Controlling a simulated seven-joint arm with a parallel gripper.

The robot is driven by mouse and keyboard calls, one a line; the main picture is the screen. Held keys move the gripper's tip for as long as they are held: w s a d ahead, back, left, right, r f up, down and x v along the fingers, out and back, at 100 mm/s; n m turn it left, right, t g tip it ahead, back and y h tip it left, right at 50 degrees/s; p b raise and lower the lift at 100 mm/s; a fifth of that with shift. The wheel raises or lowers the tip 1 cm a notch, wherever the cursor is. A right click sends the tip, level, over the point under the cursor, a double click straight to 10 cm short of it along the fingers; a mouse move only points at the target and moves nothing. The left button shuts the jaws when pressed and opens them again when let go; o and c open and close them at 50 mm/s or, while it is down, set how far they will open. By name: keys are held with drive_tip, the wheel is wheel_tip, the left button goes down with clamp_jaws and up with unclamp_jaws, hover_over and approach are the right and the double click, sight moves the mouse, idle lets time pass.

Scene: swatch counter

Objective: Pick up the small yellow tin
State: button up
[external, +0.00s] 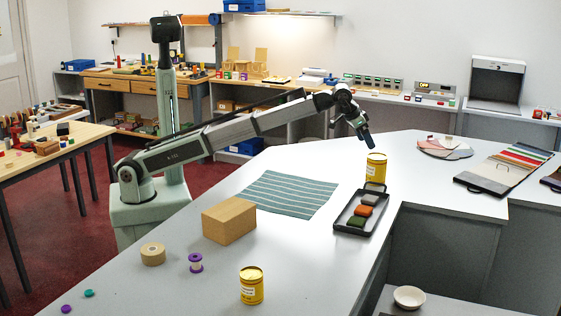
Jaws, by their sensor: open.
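Two yellow tins with pale labels stand upright on the grey counter (310,250). The near tin (251,287) is at the front, right of a purple-ended spool. The far tin (377,170) is behind a black tray. They look close in size in the picture; the far one stands farther away, so the near one seems the smaller. My gripper (368,142) is open, pointing down, just above and slightly left of the far tin in the picture. Its fingers are dark and small here, and their exact gap to the tin cannot be told. No tin is held.
A striped cloth (283,194), a cardboard box (229,220), a tape roll (153,254) and the spool (195,262) lie on the counter. Swatches (445,147) lie at the back right. Bare counter surrounds the near tin.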

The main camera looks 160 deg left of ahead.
drive_tip(key=shift+w, duration=0.1)
drive_tip(key=w+d+m+t, duration=0.1)
drive_tip(key=w+d, duration=0.4)
drive_tip(key=w, duration=0.4)
drive_tip(key=w+d+m, duration=0.2)
drive_tip(key=w+d, duration=0.3)
drive_tip(key=w, duration=0.5)
drive_tip(key=w+d+m+t+h, duration=0.1)
drive_tip(key=w+d+m+t, duration=0.15)
drive_tip(key=w+d, duration=1.45)
drive_tip(key=n+g+h, duration=0.4)
drive_tip(key=n+h, duration=0.1)
hover_over(251, 272)
drive_tip(key=shift+n, duration=0.25)
drive_tip(key=f, duration=0.8)
drive_tip(key=shift+w+a+f, duration=0.15)
drive_tip(key=shift+w+f, duration=0.1)
drive_tip(key=shift+f, duration=0.05)
drive_tip(key=shift+s+f, duration=0.2)
drive_tip(key=shift+f, duration=2.35)
